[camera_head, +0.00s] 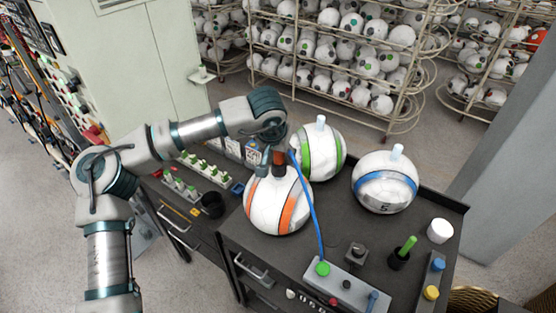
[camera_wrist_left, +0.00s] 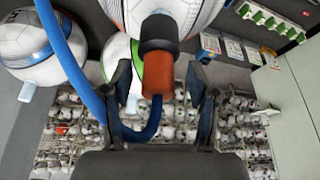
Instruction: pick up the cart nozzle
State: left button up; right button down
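The cart nozzle (camera_head: 279,158) has an orange body and a black collar, with a blue hose (camera_head: 312,210) joined to it. It stands on top of the orange-striped ball (camera_head: 281,207) on the cart. In the left wrist view the nozzle (camera_wrist_left: 158,75) reaches between the two fingers, with a gap on each side. My left gripper (camera_head: 268,160) is at the nozzle, above the ball. It is open in the left wrist view (camera_wrist_left: 163,98) and holds nothing. The head view partly hides its fingers. My right gripper is not in view.
A green-striped ball (camera_head: 320,153) and a blue-striped ball (camera_head: 384,183) stand close by on the dark cart top (camera_head: 330,225). A control box (camera_head: 345,285), a black cup with a green stick (camera_head: 402,252) and a white cylinder (camera_head: 440,230) are nearer the front right. Ball racks (camera_head: 340,60) stand behind.

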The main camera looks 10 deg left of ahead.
pick_arm(q)
jog(key=shift+d, duration=0.3)
grip_shut()
jog(key=shift+a, duration=0.2)
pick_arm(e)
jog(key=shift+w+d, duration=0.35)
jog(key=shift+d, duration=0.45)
pick_arm(q)
jog(key=shift+a+r, duration=0.1)
